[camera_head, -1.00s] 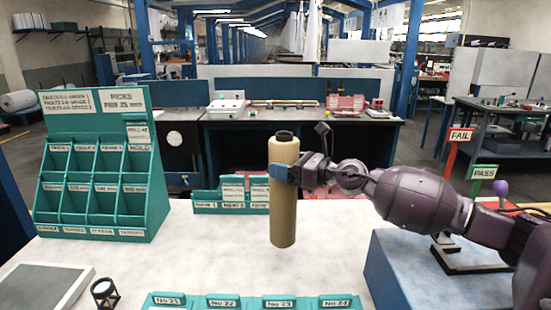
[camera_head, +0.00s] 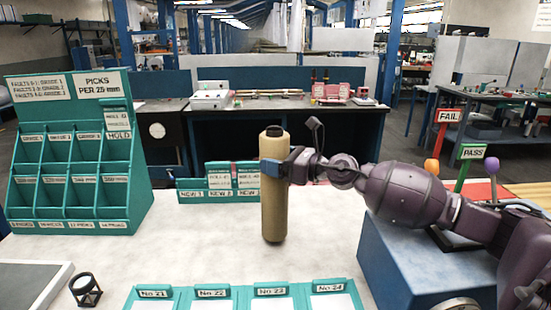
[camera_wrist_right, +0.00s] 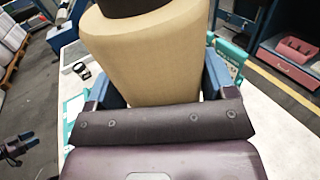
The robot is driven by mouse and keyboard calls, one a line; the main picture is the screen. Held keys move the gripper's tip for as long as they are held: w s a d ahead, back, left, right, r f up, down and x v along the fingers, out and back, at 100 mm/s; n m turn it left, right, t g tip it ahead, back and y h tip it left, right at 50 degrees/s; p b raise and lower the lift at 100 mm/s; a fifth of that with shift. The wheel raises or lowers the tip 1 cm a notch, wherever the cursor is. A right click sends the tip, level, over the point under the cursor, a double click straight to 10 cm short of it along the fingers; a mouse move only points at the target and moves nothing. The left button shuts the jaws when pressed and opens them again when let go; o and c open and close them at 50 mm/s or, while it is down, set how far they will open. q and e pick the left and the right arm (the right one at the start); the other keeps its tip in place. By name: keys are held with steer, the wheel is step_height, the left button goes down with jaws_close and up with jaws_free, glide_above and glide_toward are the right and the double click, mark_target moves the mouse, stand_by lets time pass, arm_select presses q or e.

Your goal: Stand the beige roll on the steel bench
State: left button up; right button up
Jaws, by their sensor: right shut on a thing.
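The beige roll (camera_head: 273,200) is upright in the head view, a tall cylinder with a dark core end at its top. My right gripper (camera_head: 274,168) is shut on its upper part, reaching in from the right. The roll seems to hang over the pale table; whether its lower end touches is hard to tell. In the right wrist view the roll (camera_wrist_right: 150,60) fills the space between the blue fingers (camera_wrist_right: 155,90). A dark bench (camera_head: 285,104) stands behind, and a grey-topped bench (camera_head: 500,100) at the right; which one is the steel bench is unclear.
A teal pick rack (camera_head: 125,85) stands on the left of the pale table (camera_head: 200,255), with label holders (camera_head: 232,182) behind the roll and numbered trays (camera_head: 212,293) in front. A blue box (camera_head: 405,260) and FAIL (camera_head: 447,117) and PASS (camera_head: 471,152) signs are right. Equipment covers parts of the dark bench.

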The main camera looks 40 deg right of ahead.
steer(key=shift+f, duration=0.25)
stand_by(0.5)
steer(key=o, duration=1.5)
steer(key=shift+f, duration=0.1)
step_height(320, 180, up, 20)
steer(key=p, duration=0.3)
steer(key=shift+s, duration=0.1)
